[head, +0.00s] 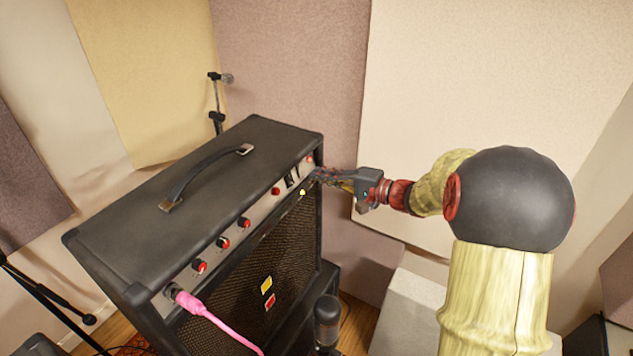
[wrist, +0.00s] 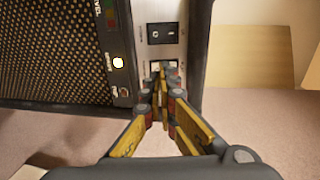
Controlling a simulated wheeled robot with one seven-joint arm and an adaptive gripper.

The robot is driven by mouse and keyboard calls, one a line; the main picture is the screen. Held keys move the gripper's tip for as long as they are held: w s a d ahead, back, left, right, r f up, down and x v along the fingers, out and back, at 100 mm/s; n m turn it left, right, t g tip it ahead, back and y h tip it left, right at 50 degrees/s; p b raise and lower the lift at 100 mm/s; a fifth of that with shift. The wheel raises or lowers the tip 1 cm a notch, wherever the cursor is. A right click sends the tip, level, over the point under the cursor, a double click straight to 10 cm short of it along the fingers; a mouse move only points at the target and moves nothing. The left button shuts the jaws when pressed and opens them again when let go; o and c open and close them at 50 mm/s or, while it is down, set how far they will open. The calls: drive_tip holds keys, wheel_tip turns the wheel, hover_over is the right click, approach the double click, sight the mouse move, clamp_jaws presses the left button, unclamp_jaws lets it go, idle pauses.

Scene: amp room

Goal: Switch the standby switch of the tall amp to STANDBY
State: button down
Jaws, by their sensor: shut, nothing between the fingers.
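The tall amp (head: 200,190) is a black cabinet with a top handle and a light control strip along its upper front edge. In the wrist view a black rocker switch (wrist: 162,33) sits on the strip (wrist: 172,12). A second, lighter switch (wrist: 155,66) lies just below it, partly hidden by my fingertips. The labels are too small to read, so I cannot tell which is the standby switch or its setting. My gripper (head: 318,177) is shut and empty at the far right end of the strip. In the wrist view its fingertips (wrist: 163,77) overlap the lighter switch; contact is unclear.
Red-capped knobs (head: 223,242) line the strip, and a pink cable (head: 205,312) is plugged in at its near end. A microphone (head: 327,318) stands in front, and a stand (head: 217,100) behind. Padded walls surround the amp.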

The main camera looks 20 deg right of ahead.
drive_tip(key=p+v, duration=0.1)
drive_tip(key=v, duration=0.9)
drive_tip(key=shift+s+d+f, duration=0.15)
